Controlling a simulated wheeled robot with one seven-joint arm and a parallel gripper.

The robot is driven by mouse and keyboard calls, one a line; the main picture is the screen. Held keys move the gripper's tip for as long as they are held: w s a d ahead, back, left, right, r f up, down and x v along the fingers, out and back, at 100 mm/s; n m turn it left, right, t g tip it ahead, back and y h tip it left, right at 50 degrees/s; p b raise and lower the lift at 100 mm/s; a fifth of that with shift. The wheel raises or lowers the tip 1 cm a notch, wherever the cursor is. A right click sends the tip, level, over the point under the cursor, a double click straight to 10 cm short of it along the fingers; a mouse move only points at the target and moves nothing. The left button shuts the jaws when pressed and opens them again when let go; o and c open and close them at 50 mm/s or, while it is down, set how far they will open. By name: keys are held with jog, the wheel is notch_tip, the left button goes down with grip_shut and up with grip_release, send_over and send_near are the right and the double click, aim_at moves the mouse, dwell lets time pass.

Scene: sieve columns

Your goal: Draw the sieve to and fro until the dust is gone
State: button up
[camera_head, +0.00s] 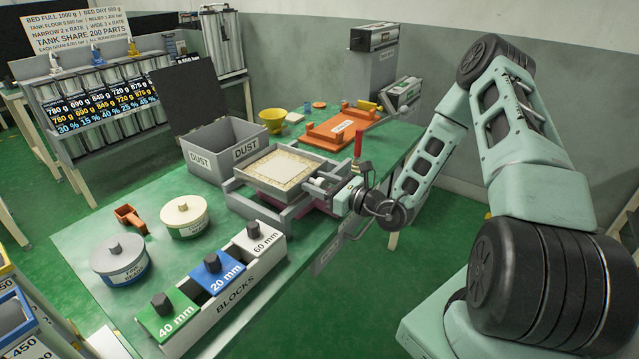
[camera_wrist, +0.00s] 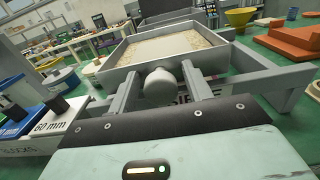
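The sieve (camera_head: 290,168) is a square light tray with pale, speckled material in it, set in a grey frame (camera_head: 243,204) on the green table. It also shows in the wrist view (camera_wrist: 115,62), with a smooth pale middle and grainy material along the edges. A rounded light knob (camera_wrist: 160,87) sticks out from its near side. My gripper (camera_head: 326,188) is at this side of the sieve. In the wrist view its two fingers (camera_wrist: 161,78) stand either side of the knob, with narrow gaps showing, so it looks open around the knob. The fingertips' far ends are hard to make out.
A grey DUST box (camera_head: 222,153) with a raised dark lid stands behind the sieve. A BLOCKS rack (camera_head: 235,296) with green, blue and white blocks is at the front. Two round lidded tins (camera_head: 120,262) and an orange scoop (camera_head: 130,217) lie left; an orange tray (camera_head: 340,130) lies behind right.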

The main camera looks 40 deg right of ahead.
aim_at(325, 167)
grip_shut()
jog(key=d, duration=0.2)
jog(key=w+d, duration=0.1)
jog(key=d, duration=0.1)
jog(key=w+d, duration=0.1)
jog(key=d, duration=0.2)
jog(key=shift+w+p, duration=0.25)
jog(key=shift+p, duration=0.05)
jog(key=shift+o, duration=1)
grip_release()
jog(key=shift+s, duration=0.1)
jog(key=b+v, duration=0.2)
jog(key=v, duration=1.5)
jog(key=shift+s, duration=0.15)
